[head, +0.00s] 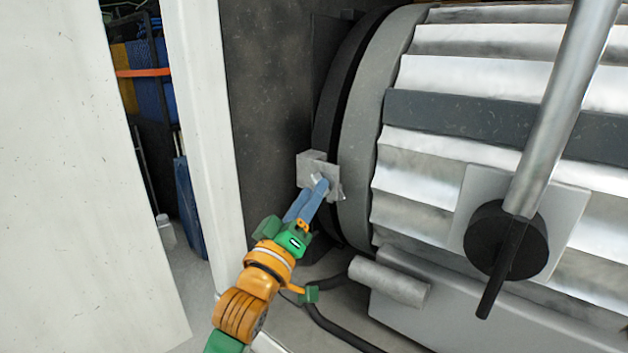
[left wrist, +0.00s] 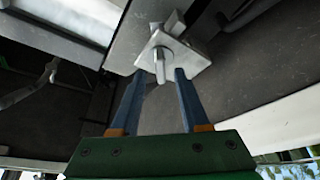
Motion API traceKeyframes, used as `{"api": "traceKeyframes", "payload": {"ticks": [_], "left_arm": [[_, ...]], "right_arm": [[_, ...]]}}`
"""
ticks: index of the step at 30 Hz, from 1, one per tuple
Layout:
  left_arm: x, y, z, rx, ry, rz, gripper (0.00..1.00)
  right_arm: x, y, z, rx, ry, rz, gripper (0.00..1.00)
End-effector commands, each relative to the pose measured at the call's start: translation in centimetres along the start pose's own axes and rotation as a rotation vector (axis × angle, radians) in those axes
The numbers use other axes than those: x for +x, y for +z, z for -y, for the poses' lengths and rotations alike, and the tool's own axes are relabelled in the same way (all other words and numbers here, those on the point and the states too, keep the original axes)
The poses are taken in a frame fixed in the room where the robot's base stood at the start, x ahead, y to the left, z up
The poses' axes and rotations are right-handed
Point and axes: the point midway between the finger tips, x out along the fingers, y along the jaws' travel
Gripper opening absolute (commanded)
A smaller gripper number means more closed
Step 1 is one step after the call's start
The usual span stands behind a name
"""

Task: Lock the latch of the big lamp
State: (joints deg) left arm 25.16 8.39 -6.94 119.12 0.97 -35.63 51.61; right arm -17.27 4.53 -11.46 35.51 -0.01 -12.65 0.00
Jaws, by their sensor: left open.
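The big lamp (head: 485,122) is a large grey, ribbed metal drum filling the right of the head view. Its latch (head: 309,170) is a pale metal plate with a small lever, on the lamp's left rim. In the left wrist view the latch plate (left wrist: 193,57) and its lever (left wrist: 160,66) show at top centre. My left gripper (head: 318,188) reaches up to the latch. Its two blue fingers (left wrist: 158,78) are open, with the lever's lower end between their tips. I cannot tell whether a finger touches it. My right gripper is not in view.
A grey yoke bar (head: 560,100) with a black knob (head: 495,240) crosses in front of the lamp. Black cable (head: 335,325) lies below. A white panel (head: 70,180) stands at the left, with a dark wall (head: 270,90) beside the lamp.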

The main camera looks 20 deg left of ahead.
Motion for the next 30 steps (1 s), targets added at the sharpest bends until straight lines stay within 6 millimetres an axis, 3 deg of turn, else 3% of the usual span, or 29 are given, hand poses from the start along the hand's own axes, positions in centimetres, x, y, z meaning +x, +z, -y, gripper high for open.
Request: {"api": "traceKeyframes", "payload": {"ticks": [4, 13, 14, 18, 30], "left_arm": [[1.7, -0.1, -0.1, 0.001, -0.001, 0.000, 0.45], [2.0, 0.1, 0.1, 0.002, -0.001, 0.001, 0.45], [2.0, 0.1, 0.1, 0.002, -0.001, 0.001, 0.40], [2.0, 0.1, 0.1, 0.002, -0.002, 0.001, 0.02], [2.0, 0.1, 0.1, 0.030, 0.010, 0.001, 0.00]], "right_arm": [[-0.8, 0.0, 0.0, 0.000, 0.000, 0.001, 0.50], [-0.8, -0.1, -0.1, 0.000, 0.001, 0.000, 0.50], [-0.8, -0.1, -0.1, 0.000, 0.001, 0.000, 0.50], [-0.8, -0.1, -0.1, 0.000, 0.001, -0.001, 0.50], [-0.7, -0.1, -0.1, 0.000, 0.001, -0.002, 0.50]]}}
